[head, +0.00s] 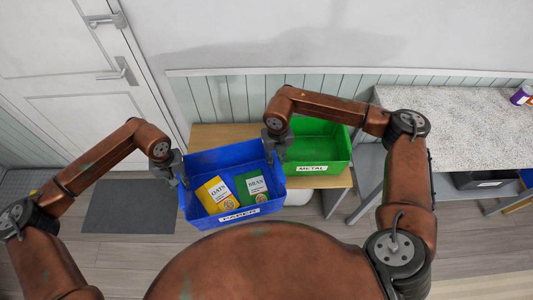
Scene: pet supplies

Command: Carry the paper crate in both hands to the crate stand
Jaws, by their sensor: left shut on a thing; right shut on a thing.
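The paper crate (236,226) is a blue open bin with a white PAPER label on its front wall. It holds a yellow OATS box and a green BRAN box (253,186). My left gripper (178,178) is shut on the crate's left wall. My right gripper (274,148) is shut on its right wall, near the back corner. The crate appears level, in front of a low wooden stand (215,133). I cannot tell whether the crate touches the stand, since it hides part of it.
A green METAL crate (335,172) sits on the right part of the wooden stand. A speckled counter (460,130) with a purple container (520,96) is at right. A white door (65,80) and a grey mat (130,207) are at left. Wood floor shows in front.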

